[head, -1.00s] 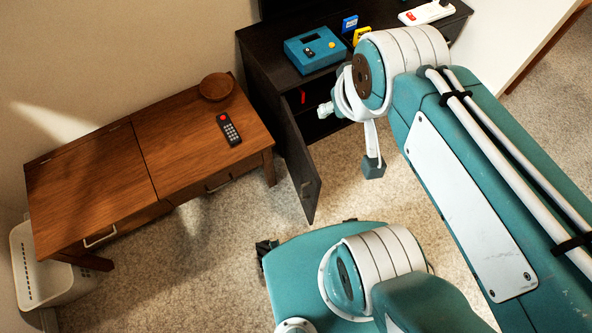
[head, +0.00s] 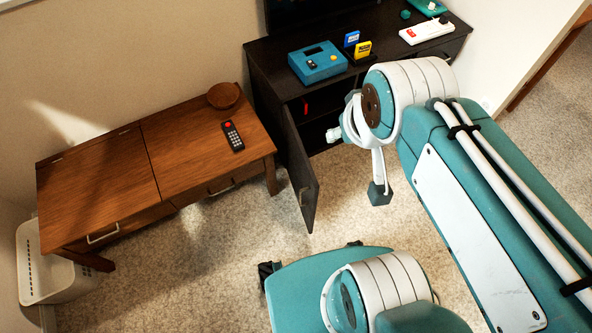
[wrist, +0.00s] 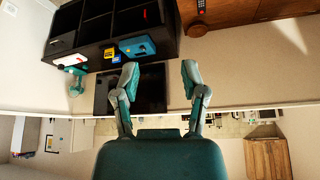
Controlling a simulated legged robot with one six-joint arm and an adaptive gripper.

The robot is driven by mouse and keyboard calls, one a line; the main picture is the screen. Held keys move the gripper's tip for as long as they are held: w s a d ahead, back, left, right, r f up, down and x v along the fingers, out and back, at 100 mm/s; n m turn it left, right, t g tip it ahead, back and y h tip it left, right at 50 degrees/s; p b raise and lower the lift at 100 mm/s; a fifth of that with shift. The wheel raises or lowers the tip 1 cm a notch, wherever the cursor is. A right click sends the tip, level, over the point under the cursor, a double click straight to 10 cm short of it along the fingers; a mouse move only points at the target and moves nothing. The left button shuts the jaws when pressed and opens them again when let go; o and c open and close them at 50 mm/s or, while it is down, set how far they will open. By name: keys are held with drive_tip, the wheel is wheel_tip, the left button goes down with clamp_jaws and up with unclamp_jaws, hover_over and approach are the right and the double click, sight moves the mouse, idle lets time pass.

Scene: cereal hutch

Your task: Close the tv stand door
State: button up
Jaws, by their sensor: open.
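The black tv stand (head: 270,72) stands against the wall in the head view, and its dark door (head: 299,175) swings out open toward the carpet. A handle shows on the door near its free edge. The stand's open shelves show behind it. In the wrist view, which looks upside down, the stand (wrist: 172,42) is at the top; I cannot make out the door there. My gripper (wrist: 158,82) is open and empty, its two fingers well apart. In the head view one of its fingers (head: 379,190) hangs right of the door, apart from it in the picture.
A teal device (head: 318,65), small blue and yellow items and a white item (head: 426,31) lie on the stand. A wooden desk (head: 95,180) with a remote (head: 232,136) and bowl (head: 223,96) stands left. Carpet before the door is bare.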

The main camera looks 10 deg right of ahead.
drive_tip(key=shift+w+f, duration=0.1)
drive_tip(key=shift+w, duration=0.1)
drive_tip(key=c, duration=0.5)
drive_tip(key=w+f+n, duration=0.1)
drive_tip(key=w+f, duration=0.1)
drive_tip(key=w, duration=0.1)
drive_tip(key=w+f+n+g+h, duration=0.1)
drive_tip(key=w+f+n, duration=0.1)
drive_tip(key=w, duration=0.1)
drive_tip(key=w+f+n+g, duration=0.1)
drive_tip(key=w+f+n, duration=0.1)
drive_tip(key=w, duration=0.2)
drive_tip(key=shift+a+f, duration=0.1)
drive_tip(key=shift+f, duration=0.3)
clamp_jaws()
drive_tip(key=w+a+f+n+g+h, duration=0.15)
drive_tip(key=w+f+n, duration=0.25)
drive_tip(key=f, duration=0.6)
drive_tip(key=w+a+f+n+g, duration=0.15)
drive_tip(key=w+f+n, duration=0.3)
drive_tip(key=f, duration=0.55)
drive_tip(key=s+a+f+n, duration=0.1)
drive_tip(key=a+f+n, duration=0.15)
drive_tip(key=f, duration=0.55)
drive_tip(key=a+f+n, duration=0.1)
drive_tip(key=f+n, duration=0.2)
drive_tip(key=f, duration=0.4)
drive_tip(key=d+f, duration=0.6)
drive_tip(key=f, duration=0.4)
drive_tip(key=shift+f, duration=0.15)
